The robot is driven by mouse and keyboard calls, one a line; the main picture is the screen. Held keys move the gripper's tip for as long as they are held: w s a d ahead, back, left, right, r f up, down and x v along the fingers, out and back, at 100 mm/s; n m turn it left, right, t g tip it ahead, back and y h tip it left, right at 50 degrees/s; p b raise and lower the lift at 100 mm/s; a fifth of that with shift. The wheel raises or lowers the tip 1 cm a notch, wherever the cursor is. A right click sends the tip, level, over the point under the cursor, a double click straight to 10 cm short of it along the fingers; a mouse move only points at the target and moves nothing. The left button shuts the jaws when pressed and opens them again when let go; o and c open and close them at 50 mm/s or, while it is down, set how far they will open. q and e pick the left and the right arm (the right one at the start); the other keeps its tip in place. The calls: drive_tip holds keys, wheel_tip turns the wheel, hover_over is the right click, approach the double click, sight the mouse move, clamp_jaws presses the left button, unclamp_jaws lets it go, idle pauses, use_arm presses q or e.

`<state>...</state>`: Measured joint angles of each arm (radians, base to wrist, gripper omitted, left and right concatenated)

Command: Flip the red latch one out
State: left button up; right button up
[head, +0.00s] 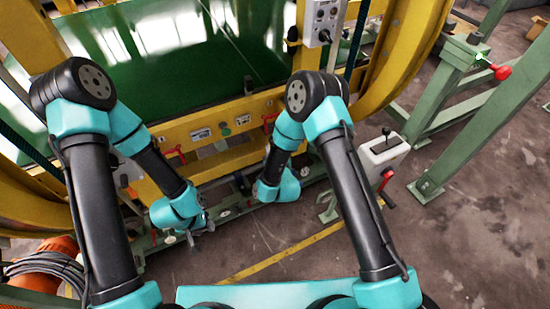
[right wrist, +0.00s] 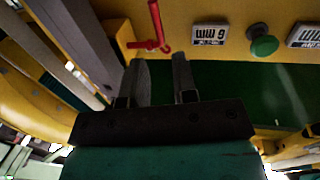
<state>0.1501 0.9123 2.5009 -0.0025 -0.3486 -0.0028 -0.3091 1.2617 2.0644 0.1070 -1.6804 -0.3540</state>
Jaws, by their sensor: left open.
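Two red latches sit on the yellow machine front in the head view: a left one (head: 172,154) and a right one (head: 270,120). A red latch (right wrist: 156,28) also shows in the right wrist view, left of a 6 mm label; I cannot tell which one it is. My right gripper (right wrist: 161,75) is open and empty, its two fingers apart and pointing toward the latch, with no contact visible. In the head view it is mostly hidden by my own wrist. My left gripper (head: 200,224) is open and empty, low in front of the machine, below the left latch.
A green button (head: 225,132) and labels lie between the latches. A dark green sheet (head: 190,60) lies behind the yellow frame. A lever box (head: 385,155) with a red handle and a green stand (head: 440,90) are at right. Bare floor (head: 470,250) is at lower right.

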drive_tip(key=shift+v, duration=2.15)
drive_tip(key=s+d+f+m+g, duration=0.1)
drive_tip(key=s+d+f+g, duration=0.2)
drive_tip(key=d+f+g, duration=0.15)
drive_tip(key=s+d+f+m+g, duration=0.1)
drive_tip(key=s+d+f+g, duration=0.25)
drive_tip(key=d, duration=0.25)
drive_tip(key=s+d+m+g, duration=0.1)
drive_tip(key=s+d+g, duration=0.3)
drive_tip(key=s, duration=0.3)
drive_tip(key=s+d+m+g, duration=0.1)
drive_tip(key=s+d+g, duration=0.3)
drive_tip(key=s, duration=0.4)
drive_tip(key=shift+s+d+f+m+g, duration=0.25)
drive_tip(key=shift+s+d+m+g, duration=0.05)
drive_tip(key=shift+d+g, duration=0.15)
